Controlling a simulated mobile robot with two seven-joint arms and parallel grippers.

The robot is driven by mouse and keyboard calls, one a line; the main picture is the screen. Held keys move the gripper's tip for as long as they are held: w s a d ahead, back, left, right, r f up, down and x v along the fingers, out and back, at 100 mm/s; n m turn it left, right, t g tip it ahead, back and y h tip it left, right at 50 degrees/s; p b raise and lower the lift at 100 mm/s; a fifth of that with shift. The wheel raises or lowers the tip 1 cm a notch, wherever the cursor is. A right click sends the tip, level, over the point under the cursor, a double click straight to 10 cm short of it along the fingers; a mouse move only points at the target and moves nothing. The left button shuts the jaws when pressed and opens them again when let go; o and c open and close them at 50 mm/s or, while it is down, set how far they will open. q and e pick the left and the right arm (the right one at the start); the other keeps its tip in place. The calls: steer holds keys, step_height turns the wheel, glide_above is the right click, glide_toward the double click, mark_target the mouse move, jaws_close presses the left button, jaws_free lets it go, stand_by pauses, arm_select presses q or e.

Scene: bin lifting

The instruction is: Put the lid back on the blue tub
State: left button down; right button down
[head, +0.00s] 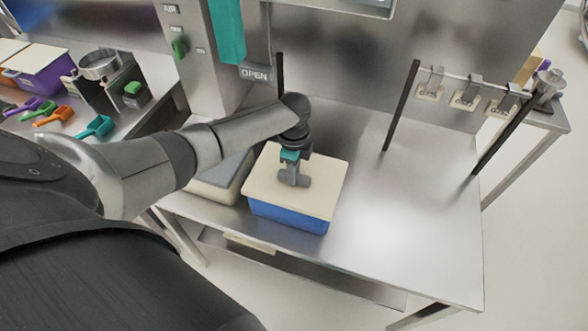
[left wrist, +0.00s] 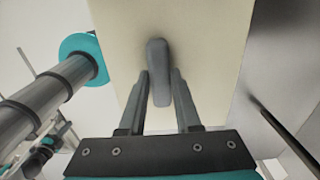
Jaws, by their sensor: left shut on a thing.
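The blue tub (head: 285,217) stands on the steel table, its front wall showing below a cream lid (head: 262,190). The lid covers the tub's top and looks about lined up with it; I cannot tell whether it is fully seated. A grey handle (head: 300,182) rises from the lid's middle. My left gripper (head: 292,170) points down over the lid and is shut on this handle. In the left wrist view the handle (left wrist: 158,60) is between the two fingers of the gripper (left wrist: 160,78), with the cream lid (left wrist: 205,45) behind. My right gripper is not in view.
Another pale-topped container (head: 218,180) stands close left of the tub. The steel table (head: 400,215) is clear to the right, up to a dark-legged rack (head: 465,85) with hanging tags. A side bench at left holds coloured scoops (head: 97,127) and a purple bin (head: 45,72).

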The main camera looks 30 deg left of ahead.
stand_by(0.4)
arm_select(q)
jaws_free()
stand_by(0.6)
step_height(320, 180, up, 5)
steer(key=p, duration=0.5)
steer(key=shift+f, duration=0.1)
steer(key=shift+r+p, duration=0.75)
steer(key=shift+r, duration=0.35)
jaws_close()
stand_by(0.3)
